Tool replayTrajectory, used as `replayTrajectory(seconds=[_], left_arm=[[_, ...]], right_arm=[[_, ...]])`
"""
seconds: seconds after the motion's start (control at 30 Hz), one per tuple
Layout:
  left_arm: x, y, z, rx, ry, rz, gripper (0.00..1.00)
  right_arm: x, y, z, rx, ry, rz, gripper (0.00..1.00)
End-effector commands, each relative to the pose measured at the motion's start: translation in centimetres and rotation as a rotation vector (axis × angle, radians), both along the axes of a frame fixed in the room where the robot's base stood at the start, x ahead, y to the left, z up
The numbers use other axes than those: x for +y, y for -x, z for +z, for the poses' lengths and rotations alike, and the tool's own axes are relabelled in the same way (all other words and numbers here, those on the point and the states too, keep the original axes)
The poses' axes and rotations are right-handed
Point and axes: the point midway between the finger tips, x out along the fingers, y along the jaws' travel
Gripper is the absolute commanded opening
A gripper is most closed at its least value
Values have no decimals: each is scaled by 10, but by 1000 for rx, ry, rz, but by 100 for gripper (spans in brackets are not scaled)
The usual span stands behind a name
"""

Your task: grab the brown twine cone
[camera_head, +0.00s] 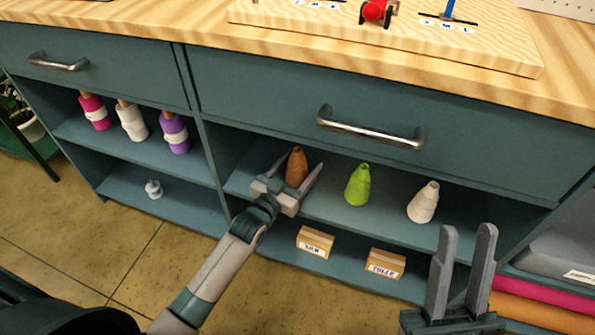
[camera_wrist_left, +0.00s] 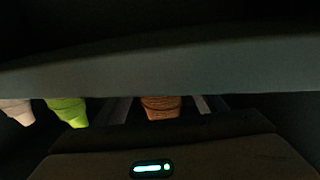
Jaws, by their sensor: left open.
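The brown twine cone (camera_head: 297,167) stands upright on the upper shelf of the open bay, left of a green cone (camera_head: 358,186) and a cream cone (camera_head: 423,203). My left gripper (camera_head: 294,180) is open, with one finger on each side of the brown cone. In the left wrist view the brown cone (camera_wrist_left: 161,106) shows between the two fingers (camera_wrist_left: 160,108), its upper part hidden by a dark edge. Whether the fingers touch it, I cannot tell. My right gripper (camera_head: 463,265) is open and empty in front of the shelves at the lower right.
A drawer with a metal handle (camera_head: 370,128) sits just above the cones. Two small labelled boxes (camera_head: 316,241) (camera_head: 385,263) stand on the lower shelf. Pink, white and purple rolls (camera_head: 132,121) are in the left bay. The green cone also shows in the left wrist view (camera_wrist_left: 68,110).

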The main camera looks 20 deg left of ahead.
Motion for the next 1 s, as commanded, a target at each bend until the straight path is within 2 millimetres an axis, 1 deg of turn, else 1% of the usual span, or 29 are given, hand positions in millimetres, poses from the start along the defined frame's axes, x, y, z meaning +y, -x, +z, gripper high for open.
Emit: replayTrajectory(seconds=[0.03,0.1,0.2,0.7,0.73,0.77,0.8,0.87,0.9,1.0], left_arm=[[-1,-7,-2,-2,0,0,64],[-3,-15,-1,-1,0,0,64],[-5,-21,0,-2,0,0,64],[-5,-23,0,0,1,0,64],[-5,-23,0,0,1,0,59],[-5,-23,0,0,1,0,52],[-5,-23,0,0,1,0,42],[-5,-23,0,0,1,0,28],[-5,-23,0,0,0,0,19],[-5,-23,0,-1,0,0,17]], right_arm=[[-3,1,4,-37,-9,-5,31],[-5,2,8,-62,-15,-8,31],[-7,4,12,-87,-21,-10,31],[-7,4,13,-89,-23,-10,31],[-7,4,13,-89,-23,-10,31],[-7,4,13,-89,-23,-10,31],[-7,4,13,-89,-23,-10,31],[-7,4,12,-89,-24,-9,31],[-7,4,12,-89,-24,-9,31],[-7,4,12,-88,-23,-9,31]])
